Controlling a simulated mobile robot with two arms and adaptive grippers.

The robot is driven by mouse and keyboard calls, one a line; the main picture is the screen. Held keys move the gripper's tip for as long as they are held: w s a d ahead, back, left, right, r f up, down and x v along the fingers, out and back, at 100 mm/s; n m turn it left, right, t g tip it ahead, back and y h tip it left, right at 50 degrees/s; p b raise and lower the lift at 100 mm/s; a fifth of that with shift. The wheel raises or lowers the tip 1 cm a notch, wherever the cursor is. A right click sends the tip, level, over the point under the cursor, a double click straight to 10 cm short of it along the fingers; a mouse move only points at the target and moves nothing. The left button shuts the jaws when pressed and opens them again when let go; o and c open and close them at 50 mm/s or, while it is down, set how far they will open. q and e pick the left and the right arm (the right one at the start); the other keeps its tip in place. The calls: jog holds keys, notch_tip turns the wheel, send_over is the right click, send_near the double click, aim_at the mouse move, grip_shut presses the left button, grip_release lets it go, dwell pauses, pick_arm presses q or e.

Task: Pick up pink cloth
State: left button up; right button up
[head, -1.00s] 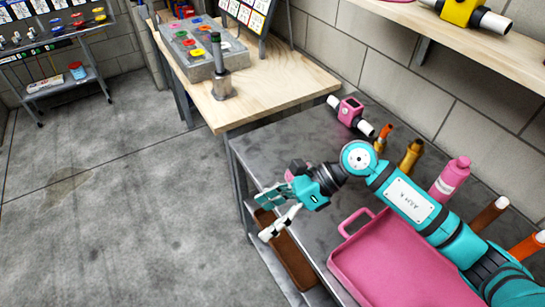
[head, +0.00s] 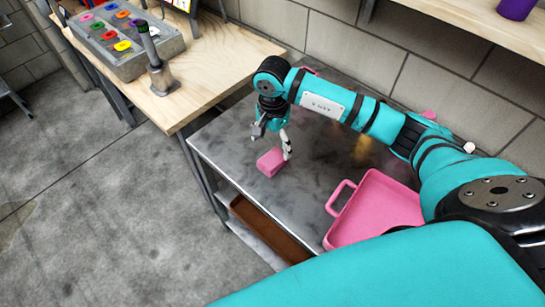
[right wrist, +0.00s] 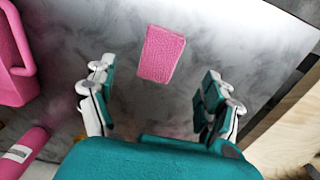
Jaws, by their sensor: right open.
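The pink cloth (head: 270,162) is a small folded pink block lying on the grey metal table (head: 215,150). In the right wrist view the cloth (right wrist: 161,54) lies ahead of the fingers, centred between them and apart from both. My right gripper (head: 272,140) points down over the table close beside the cloth. In the right wrist view the right gripper (right wrist: 160,100) is open and empty, one finger on each side. My left gripper is not in view.
A pink tray (head: 385,210) with a handle sits on the metal table, right of the cloth. A wooden table (head: 225,60) with a grey box of coloured pieces (head: 125,40) stands at the back left. A brown tray (head: 270,230) is on the shelf below.

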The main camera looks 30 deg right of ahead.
aim_at(273, 157)
jog(key=shift+f, duration=1.25)
jog(key=shift+f+p, duration=0.25)
jog(key=shift+p, duration=0.15)
notch_tip(273, 157, down, 4)
jog(key=shift+d+r+p, duration=0.1)
jog(key=shift+r+p, duration=0.05)
jog(key=shift+p, duration=0.6)
jog(key=shift+f, duration=0.5)
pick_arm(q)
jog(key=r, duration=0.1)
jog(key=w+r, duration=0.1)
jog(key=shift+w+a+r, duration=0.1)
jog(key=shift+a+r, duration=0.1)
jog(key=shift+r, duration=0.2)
pick_arm(e)
jog(key=c, duration=1.2)
jog(key=shift+o, duration=0.2)
jog(key=shift+w, duration=0.1)
